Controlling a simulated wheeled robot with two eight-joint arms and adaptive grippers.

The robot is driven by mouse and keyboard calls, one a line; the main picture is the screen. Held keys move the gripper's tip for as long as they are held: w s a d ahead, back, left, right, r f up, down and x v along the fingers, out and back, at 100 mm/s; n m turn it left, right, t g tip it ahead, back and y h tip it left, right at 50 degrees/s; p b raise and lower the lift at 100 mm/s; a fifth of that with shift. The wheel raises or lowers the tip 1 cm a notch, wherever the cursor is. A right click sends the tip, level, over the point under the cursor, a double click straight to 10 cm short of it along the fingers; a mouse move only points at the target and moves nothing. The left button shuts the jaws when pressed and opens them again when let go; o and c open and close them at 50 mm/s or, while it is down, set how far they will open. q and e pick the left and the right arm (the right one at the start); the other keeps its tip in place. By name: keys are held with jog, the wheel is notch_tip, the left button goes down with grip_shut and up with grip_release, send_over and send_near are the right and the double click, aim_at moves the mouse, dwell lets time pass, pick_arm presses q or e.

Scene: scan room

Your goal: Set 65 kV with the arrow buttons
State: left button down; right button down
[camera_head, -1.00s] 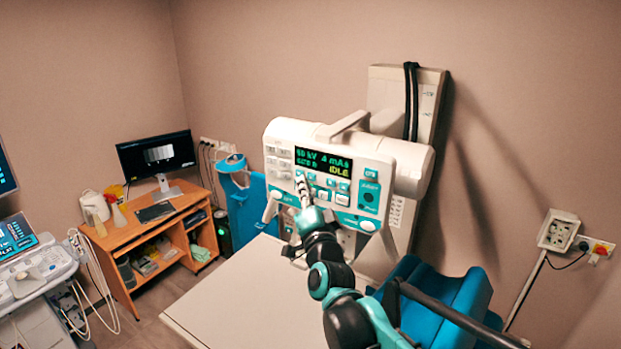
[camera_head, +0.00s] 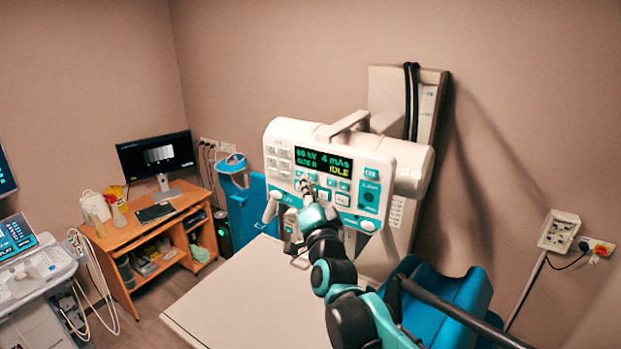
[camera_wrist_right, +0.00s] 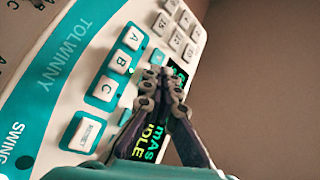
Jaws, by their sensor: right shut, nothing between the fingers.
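The white and teal X-ray unit (camera_head: 283,149) carries the control panel. Its green display (camera_head: 323,161) reads what looks like 60 kV, 4 mAs and IDLE; the first digits are small and not certain. Small teal and white buttons (camera_head: 332,183) sit below the display. My right gripper (camera_head: 305,181) is shut and empty, with its tips at the buttons just under the display's left part. In the right wrist view its closed fingertips (camera_wrist_right: 160,75) lie over the panel and hide part of the display and buttons; touching cannot be told. My left gripper is not in view.
A pale table (camera_head: 235,297) lies below the unit. A blue chair (camera_head: 455,292) stands at the right. A wooden desk (camera_head: 150,230) with a monitor (camera_head: 156,155) and an ultrasound cart (camera_head: 38,275) are at the left. A wall socket box (camera_head: 558,231) is at the far right.

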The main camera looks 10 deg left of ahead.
jog(key=shift+w+d, duration=0.15)
jog(key=shift+w, duration=0.25)
dwell(0.6)
jog(key=shift+s+a, duration=0.3)
jog(key=shift+s, duration=0.5)
jog(key=s, duration=0.1)
jog(key=s+a, duration=0.1)
jog(key=s, duration=0.2)
jog(key=shift+s+a, duration=0.3)
jog(key=shift+a, duration=0.05)
jog(key=shift+f, duration=0.1)
